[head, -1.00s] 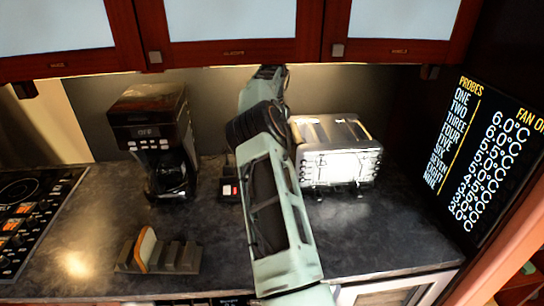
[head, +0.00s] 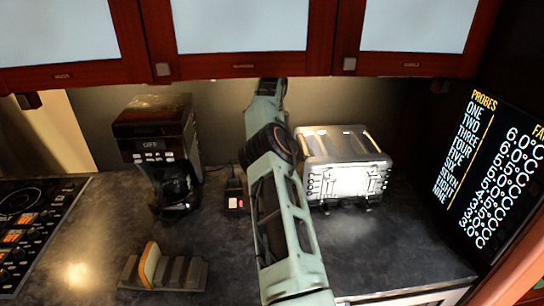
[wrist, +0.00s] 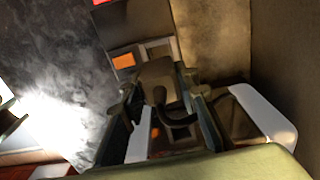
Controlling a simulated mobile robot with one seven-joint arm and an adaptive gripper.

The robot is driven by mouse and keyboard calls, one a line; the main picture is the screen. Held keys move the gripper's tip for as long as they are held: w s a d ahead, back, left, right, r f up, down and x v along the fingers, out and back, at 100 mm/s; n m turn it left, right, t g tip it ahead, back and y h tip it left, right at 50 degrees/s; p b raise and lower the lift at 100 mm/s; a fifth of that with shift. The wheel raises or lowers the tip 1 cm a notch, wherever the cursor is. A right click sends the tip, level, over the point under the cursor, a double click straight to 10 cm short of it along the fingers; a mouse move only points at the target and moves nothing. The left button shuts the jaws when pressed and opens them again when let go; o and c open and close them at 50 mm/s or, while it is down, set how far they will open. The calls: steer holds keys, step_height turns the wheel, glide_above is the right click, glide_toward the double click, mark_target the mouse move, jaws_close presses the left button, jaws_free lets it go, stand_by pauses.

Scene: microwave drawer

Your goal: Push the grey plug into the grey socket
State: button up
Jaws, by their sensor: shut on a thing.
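In the wrist view my gripper (wrist: 160,118) is shut on the grey plug (wrist: 158,74), a rounded grey-brown block with a dark cord curling from it. A dark socket unit with an orange-lit switch (wrist: 124,61) lies just beyond the plug. I take it to hold the grey socket; the plug and my fingers cover part of it, so I cannot tell how far the plug is in. The gripper and plug are hidden behind my arm there.
A coffee maker (head: 155,135) stands left of my arm and a silver toaster oven (head: 345,165) right of it. A toast rack (head: 165,272) with one slice sits at the front left. Cabinets (head: 240,65) hang above. The counter is bare between rack and arm.

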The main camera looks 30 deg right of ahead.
steer(key=shift+d+r, duration=0.25)
steer(key=shift+r, duration=0.2)
steer(key=shift+s+d+f+b, duration=0.15)
steer(key=shift+f+b, duration=0.35)
steer(key=shift+f, duration=0.35)
step_height(320, 180, down, 2)
steer(key=shift+f+b, duration=0.1)
steer(key=shift+b, duration=0.55)
steer(key=f+b, duration=0.2)
steer(key=b, duration=0.1)
steer(key=shift+a, duration=0.2)
steer(key=shift+p, duration=1.9)
steer(key=shift+f+b, duration=0.5)
steer(key=shift+f, duration=1.45)
steer(key=o, duration=1.2)
steer(key=shift+o, duration=0.2)
